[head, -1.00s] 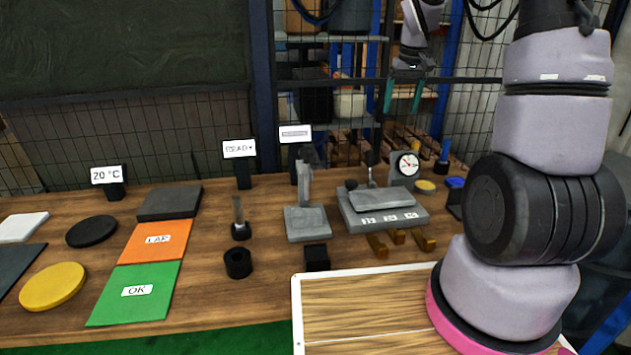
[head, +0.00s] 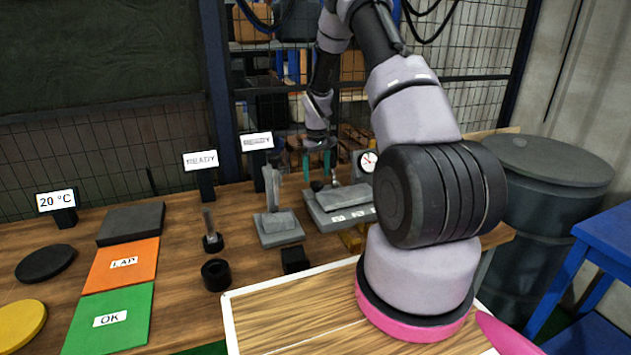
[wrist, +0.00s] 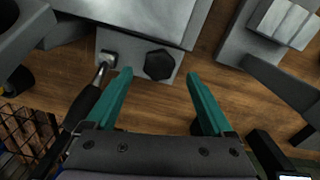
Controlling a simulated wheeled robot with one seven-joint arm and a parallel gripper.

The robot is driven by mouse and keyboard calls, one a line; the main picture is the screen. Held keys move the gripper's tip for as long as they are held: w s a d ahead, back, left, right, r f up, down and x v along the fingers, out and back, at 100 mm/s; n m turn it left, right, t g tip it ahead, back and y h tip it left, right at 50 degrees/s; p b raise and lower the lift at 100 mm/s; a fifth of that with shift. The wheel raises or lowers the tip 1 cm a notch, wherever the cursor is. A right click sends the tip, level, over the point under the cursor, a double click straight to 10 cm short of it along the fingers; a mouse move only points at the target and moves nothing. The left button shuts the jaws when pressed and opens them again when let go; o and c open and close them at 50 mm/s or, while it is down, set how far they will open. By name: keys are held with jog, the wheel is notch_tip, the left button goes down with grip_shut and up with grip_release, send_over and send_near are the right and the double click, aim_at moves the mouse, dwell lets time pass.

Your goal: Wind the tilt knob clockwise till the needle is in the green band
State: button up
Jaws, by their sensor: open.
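The black lobed knob (wrist: 159,65) sits on a grey bracket of the plate fixture (wrist: 135,8) in the wrist view. My gripper (wrist: 159,74) is open, with one teal finger on each side of the knob and visible gaps between. In the head view my gripper (head: 316,174) hangs low over the left end of the fixture (head: 350,215), near a small dark knob (head: 317,186). The round white dial gauge (head: 369,160) stands behind the fixture, partly covered by my arm. Its needle and green band are too small to read.
A lever with a black handle (wrist: 84,104) lies close left of the knob in the wrist view. A grey stand (head: 278,225) is left of the fixture. "READY" signs (head: 201,161) stand behind. A dark drum (head: 548,210) and blue stool (head: 600,240) are at right.

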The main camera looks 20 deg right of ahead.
aim_at(317, 183)
jog(key=shift+f, duration=1.65)
jog(key=shift+d, duration=0.1)
grip_shut()
jog(key=c, duration=1.4)
grip_release()
jog(key=m, duration=0.4)
jog(key=shift+m, duration=0.4)
jog(key=c, duration=1.4)
grip_release()
grip_release()
notch_tip(317, 183, up, 11)
